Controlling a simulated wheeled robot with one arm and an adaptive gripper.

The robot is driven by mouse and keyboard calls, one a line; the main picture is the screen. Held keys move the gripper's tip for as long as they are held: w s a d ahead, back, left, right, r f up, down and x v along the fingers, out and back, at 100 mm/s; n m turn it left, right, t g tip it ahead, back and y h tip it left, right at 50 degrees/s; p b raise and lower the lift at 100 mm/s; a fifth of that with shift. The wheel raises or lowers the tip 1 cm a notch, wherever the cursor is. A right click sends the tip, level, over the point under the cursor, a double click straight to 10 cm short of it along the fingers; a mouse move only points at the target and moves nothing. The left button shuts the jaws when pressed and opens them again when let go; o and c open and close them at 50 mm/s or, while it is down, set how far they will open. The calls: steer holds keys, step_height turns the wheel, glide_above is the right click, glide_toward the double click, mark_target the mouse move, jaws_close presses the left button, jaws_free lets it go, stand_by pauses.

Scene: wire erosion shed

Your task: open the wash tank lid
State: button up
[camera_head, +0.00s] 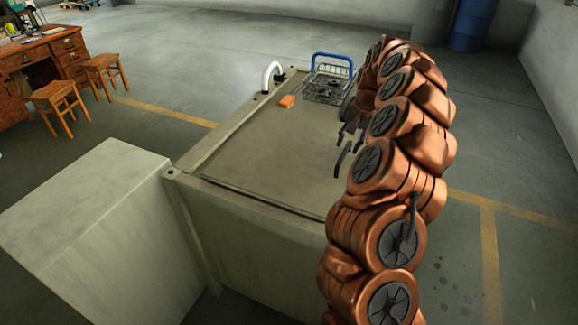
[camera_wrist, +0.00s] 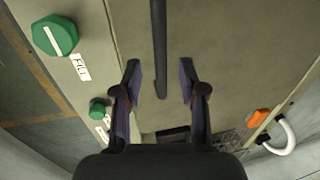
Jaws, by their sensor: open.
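The wash tank (camera_head: 255,225) is a large beige box in the head view. Its flat lid (camera_head: 265,145) lies level on top and looks closed, with a dark gap along the near edge. My gripper (camera_head: 347,147) is open over the right part of the lid. In the wrist view my gripper (camera_wrist: 159,78) is also open and empty, with a finger on each side of a dark bar (camera_wrist: 159,45) that looks like a handle. The bar's end lies between the fingers, and I see a gap on both sides.
A wire basket (camera_head: 325,88) with a blue handle, an orange block (camera_head: 287,101) and a white curved pipe (camera_head: 272,72) stand at the tank's far end. Green knobs (camera_wrist: 56,36) sit beside the lid.

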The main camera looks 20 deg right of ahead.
step_height(320, 180, up, 5)
steer(key=b, duration=0.1)
steer(key=s+a+r+n, duration=0.2)
steer(key=a+r, duration=0.1)
steer(key=a, duration=0.5)
steer(key=s+a+r+n, duration=0.3)
steer(key=a, duration=0.5)
steer(key=s+a+r+n+g+p, duration=0.1)
steer(key=s+a+n, duration=0.2)
steer(key=s+a, duration=0.7)
steer(key=shift+s, duration=0.2)
steer(key=shift+a+r, duration=0.1)
